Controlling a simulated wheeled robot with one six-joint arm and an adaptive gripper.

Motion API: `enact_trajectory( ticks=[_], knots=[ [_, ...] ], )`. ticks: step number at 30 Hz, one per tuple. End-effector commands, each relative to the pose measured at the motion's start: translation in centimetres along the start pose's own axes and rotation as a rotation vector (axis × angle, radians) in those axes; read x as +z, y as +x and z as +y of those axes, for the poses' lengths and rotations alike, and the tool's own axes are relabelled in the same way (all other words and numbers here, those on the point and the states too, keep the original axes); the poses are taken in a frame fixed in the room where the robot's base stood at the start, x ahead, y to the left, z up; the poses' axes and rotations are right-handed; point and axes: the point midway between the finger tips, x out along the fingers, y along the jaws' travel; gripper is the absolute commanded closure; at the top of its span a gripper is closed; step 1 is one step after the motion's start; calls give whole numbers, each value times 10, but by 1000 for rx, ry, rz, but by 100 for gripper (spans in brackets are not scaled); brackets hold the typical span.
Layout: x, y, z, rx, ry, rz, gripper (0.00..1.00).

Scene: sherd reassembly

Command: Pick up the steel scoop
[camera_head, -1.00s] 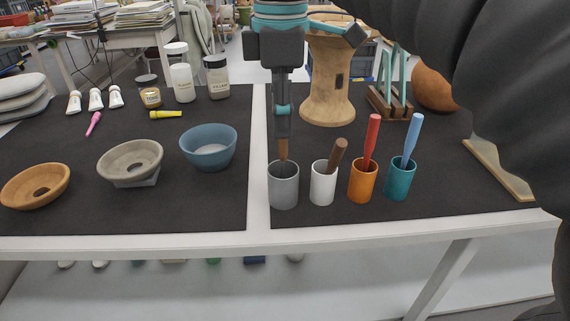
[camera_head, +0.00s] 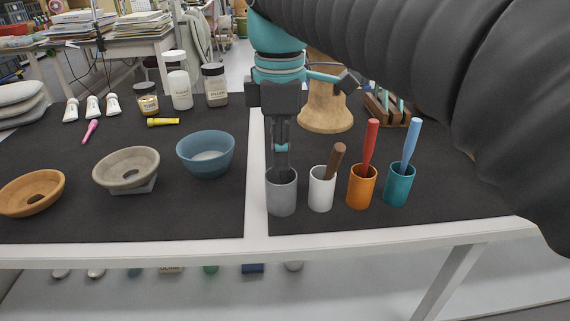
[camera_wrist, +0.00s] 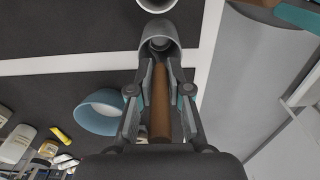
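A tool with a brown wooden handle (camera_wrist: 160,105) stands in the grey cup (camera_head: 281,192); I take it for the steel scoop, though its head is hidden or too small to make out. The cup also shows in the wrist view (camera_wrist: 144,52). My gripper (camera_head: 281,160) points straight down, with its fingertips at the cup's mouth. In the wrist view, the fingers of my gripper (camera_wrist: 160,70) lie on both sides of the handle, seemingly with a narrow gap. In the head view the gripper hides the handle.
Close to the right stand a white cup (camera_head: 321,194) with a dark brown handle, an orange cup (camera_head: 361,190) with a red handle and a teal cup (camera_head: 398,189) with a blue one. A blue bowl (camera_head: 206,158) is at left. The table's front edge (camera_head: 200,254) is near.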

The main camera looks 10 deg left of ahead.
Motion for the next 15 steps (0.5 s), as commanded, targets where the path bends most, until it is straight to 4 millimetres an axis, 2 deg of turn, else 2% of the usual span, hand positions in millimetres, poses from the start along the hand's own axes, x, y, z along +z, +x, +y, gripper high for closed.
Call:
enact_trajectory(
  ticks=[15],
  knots=[
    [0,-5,0,0,0,0,100]
  ],
)
